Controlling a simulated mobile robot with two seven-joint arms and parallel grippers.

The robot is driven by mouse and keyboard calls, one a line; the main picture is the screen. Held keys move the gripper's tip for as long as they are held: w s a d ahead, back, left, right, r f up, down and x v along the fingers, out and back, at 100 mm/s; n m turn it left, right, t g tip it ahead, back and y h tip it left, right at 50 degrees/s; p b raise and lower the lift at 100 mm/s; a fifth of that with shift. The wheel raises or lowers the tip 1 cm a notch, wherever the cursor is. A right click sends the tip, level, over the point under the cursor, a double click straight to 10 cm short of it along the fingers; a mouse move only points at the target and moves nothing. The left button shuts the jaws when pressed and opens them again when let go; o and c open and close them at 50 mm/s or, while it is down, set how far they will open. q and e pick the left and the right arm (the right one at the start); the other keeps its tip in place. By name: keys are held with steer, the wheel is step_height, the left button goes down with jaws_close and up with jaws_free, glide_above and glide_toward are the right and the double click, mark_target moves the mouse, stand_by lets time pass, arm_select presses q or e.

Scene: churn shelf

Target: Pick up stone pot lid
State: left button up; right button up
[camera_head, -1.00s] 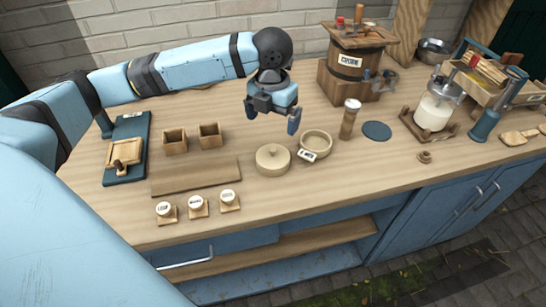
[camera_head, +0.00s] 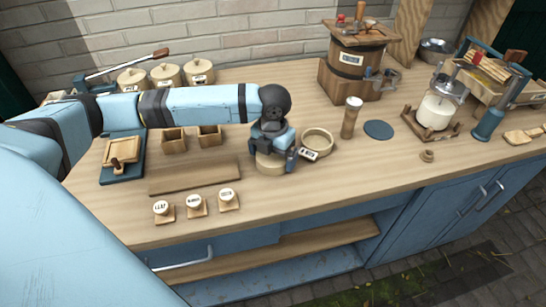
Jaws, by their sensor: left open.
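The round tan pot lid (camera_head: 268,167) lies on the wooden counter near its middle. My left gripper (camera_head: 272,158) is right over it, pointing down, and hides its top and knob. Its jaws are open, with one blue finger at the lid's right side; whether they touch the lid cannot be told. An open round bowl (camera_head: 317,140) with a small label tag stands just right of the lid. My right gripper is not in view.
Two small wooden boxes (camera_head: 209,136) and a flat board (camera_head: 194,177) are left of the lid. Three labelled stamps (camera_head: 196,205) stand near the front edge. A shaker (camera_head: 350,118), a blue disc (camera_head: 379,130) and a wooden churn (camera_head: 352,70) are to the right and behind.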

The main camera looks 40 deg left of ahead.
arm_select(q)
steer(key=shift+f, duration=0.3)
steer(key=c, duration=0.7)
steer(key=shift+o, duration=0.2)
